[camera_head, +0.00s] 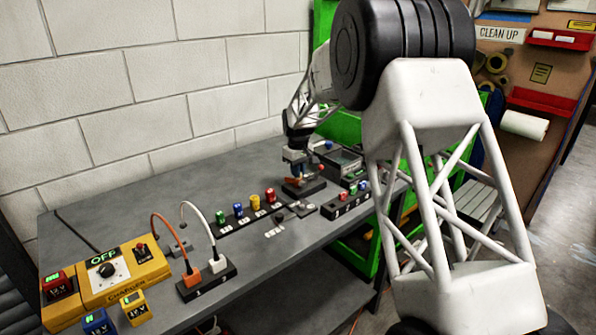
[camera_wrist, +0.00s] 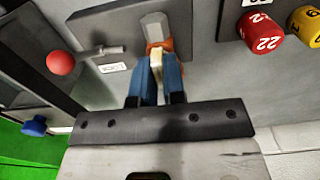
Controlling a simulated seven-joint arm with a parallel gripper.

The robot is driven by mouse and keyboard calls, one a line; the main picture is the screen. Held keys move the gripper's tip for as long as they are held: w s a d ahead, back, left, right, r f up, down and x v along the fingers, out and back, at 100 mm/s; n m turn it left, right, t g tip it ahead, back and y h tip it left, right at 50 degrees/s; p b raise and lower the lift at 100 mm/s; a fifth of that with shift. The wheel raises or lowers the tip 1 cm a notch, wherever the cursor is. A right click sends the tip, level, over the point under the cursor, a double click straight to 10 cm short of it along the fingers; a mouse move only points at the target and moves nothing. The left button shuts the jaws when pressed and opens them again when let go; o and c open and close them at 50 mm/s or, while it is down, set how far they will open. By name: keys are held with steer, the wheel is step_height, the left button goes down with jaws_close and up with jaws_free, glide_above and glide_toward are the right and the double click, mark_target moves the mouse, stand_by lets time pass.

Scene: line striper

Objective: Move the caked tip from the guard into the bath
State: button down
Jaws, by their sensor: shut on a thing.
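My gripper (camera_head: 298,160) is over the far part of the grey bench, above a low black block (camera_head: 303,188). In the wrist view, its blue fingers (camera_wrist: 156,82) are shut on a narrow cream piece. This piece meets an orange-red collar (camera_wrist: 160,46) with a grey faceted tip (camera_wrist: 154,27) beyond it, over the black block. I cannot tell whether the tip touches the block. Caking on it is not clear. A grey open-topped box (camera_head: 345,162), possibly the bath, stands just right of my gripper. I cannot identify the guard for certain.
A rack of coloured numbered pieces (camera_head: 256,202) lies left of my gripper, and another rack (camera_head: 345,203) in front. A red ball knob (camera_wrist: 60,62) and a small lever (camera_wrist: 100,51) are close by. A yellow control unit (camera_head: 115,270) stands at the near left.

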steer(key=shift+r, duration=0.75)
stand_by(0.7)
steer(key=shift+r, duration=2.2)
steer(key=w+d+r+m, duration=0.2)
steer(key=w+d+m, duration=0.4)
steer(key=w+d, duration=0.6)
steer(key=shift+d, duration=1)
steer(key=shift+w+f, duration=0.1)
steer(key=shift+f, duration=0.15)
steer(key=shift+f, duration=2.65)
